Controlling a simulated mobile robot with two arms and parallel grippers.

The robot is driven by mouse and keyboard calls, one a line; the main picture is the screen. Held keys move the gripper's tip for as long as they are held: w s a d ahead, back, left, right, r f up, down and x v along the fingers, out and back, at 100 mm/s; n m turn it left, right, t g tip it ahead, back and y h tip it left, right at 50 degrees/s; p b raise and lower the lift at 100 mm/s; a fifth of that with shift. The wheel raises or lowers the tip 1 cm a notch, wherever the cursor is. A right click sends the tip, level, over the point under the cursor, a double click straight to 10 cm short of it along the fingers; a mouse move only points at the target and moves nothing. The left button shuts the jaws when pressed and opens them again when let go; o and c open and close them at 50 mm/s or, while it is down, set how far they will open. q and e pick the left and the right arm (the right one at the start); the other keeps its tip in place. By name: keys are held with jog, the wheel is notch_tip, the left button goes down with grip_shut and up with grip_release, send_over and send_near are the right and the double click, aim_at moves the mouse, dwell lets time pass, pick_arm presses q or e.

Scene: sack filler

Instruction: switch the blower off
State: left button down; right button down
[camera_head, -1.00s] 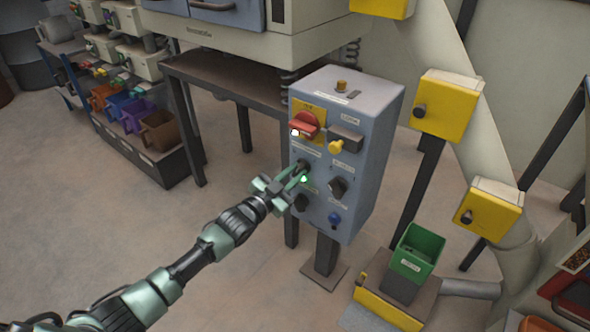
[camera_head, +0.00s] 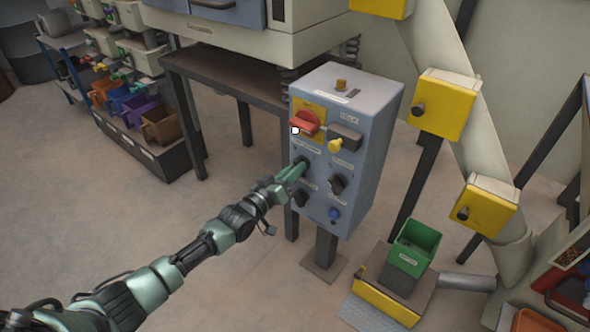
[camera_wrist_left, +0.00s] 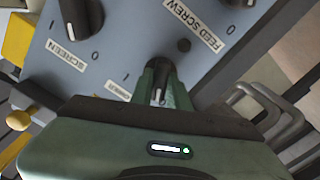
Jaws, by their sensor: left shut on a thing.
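The grey-blue control box (camera_head: 365,150) stands on a post right of centre. Its front has a red switch (camera_head: 305,122), a yellow knob (camera_head: 335,146), several black knobs and a blue knob (camera_head: 334,215). My left gripper (camera_head: 298,168) is at the upper-left black knob. In the left wrist view its fingers are shut on this black knob (camera_wrist_left: 158,76), whose white mark faces the gripper. The label beside it (camera_wrist_left: 117,90) is partly hidden, and I cannot read it. Neighbouring labels read SCREEN (camera_wrist_left: 67,55) and FEED SCREW (camera_wrist_left: 193,23). My right gripper is out of view.
A second black knob (camera_head: 338,184) and a lower-left one (camera_head: 300,198) sit close to the gripper. A dark table (camera_head: 225,80) stands behind the box. Yellow boxes (camera_head: 443,105) and a green bin (camera_head: 416,248) are on the right.

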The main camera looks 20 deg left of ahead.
pick_arm(q)
jog(key=shift+n, duration=1.1)
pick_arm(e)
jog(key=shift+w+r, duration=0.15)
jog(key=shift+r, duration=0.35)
pick_arm(q)
jog(key=c, duration=1.4)
grip_release()
jog(key=shift+o, duration=0.2)
